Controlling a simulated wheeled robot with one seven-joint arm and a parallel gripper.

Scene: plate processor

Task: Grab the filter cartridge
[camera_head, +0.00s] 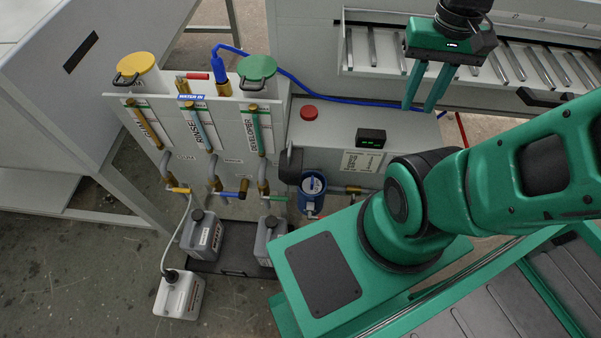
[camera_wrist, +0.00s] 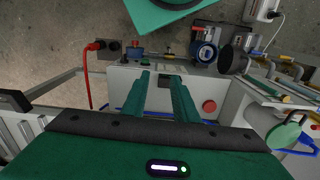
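A blue round filter housing (camera_head: 312,193) stands low in front of the grey machine box, with a pale round part (camera_head: 312,185) in its open top. That part may be the filter cartridge, but it is too small to be sure. In the wrist view the blue housing (camera_wrist: 205,52) shows near the top, right of the fingers. My gripper (camera_head: 420,107) is high over the back right of the machine box, well apart from the housing. Its two green fingers are apart with nothing between them, as the wrist view also shows at the gripper (camera_wrist: 160,78).
A red button (camera_head: 309,113) and a green-lit display (camera_head: 371,139) sit on the machine box. Pipes and the labelled panel (camera_head: 210,135) stand left of the housing, with grey canisters (camera_head: 202,236) below. A roller rack (camera_head: 520,62) is behind my gripper. A blue hose crosses the back.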

